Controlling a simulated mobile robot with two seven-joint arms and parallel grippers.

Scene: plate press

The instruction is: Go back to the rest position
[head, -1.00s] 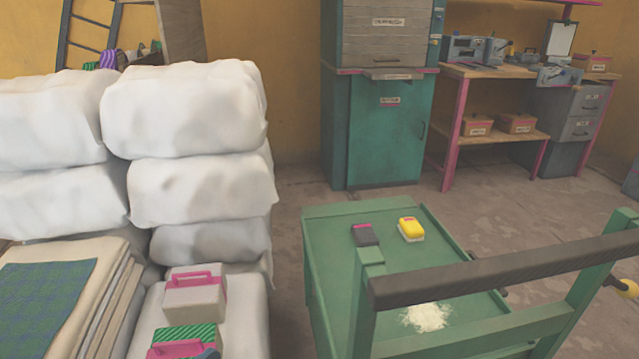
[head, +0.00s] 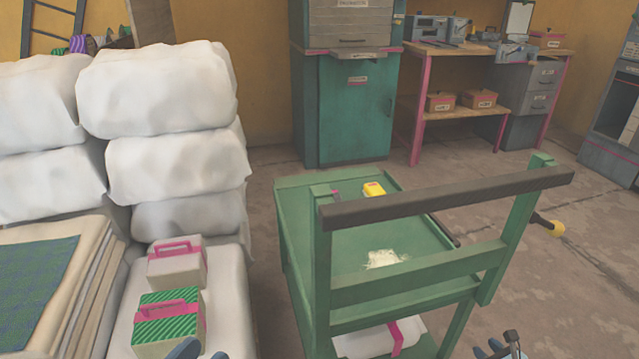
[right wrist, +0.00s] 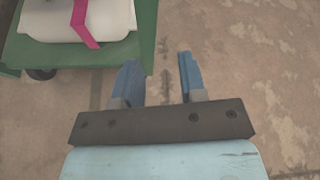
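My right gripper (right wrist: 160,80) shows in the right wrist view with its two blue fingers apart and nothing between them. It hangs over bare floor, just beside the lower shelf of the green cart (right wrist: 20,52). In the head view only a small part of the right gripper (head: 500,348) shows at the bottom edge. A blue tip (head: 186,349) of my left gripper shows at the bottom edge, close to the green striped box (head: 168,322); its opening cannot be judged.
The green cart (head: 290,220) stands ahead with a dark handle bar, a yellow block (head: 374,189) and pale powder (head: 384,259) on top. White bales (head: 160,85) are stacked at the left. A green cabinet (head: 350,110) and workbench (head: 480,50) stand behind.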

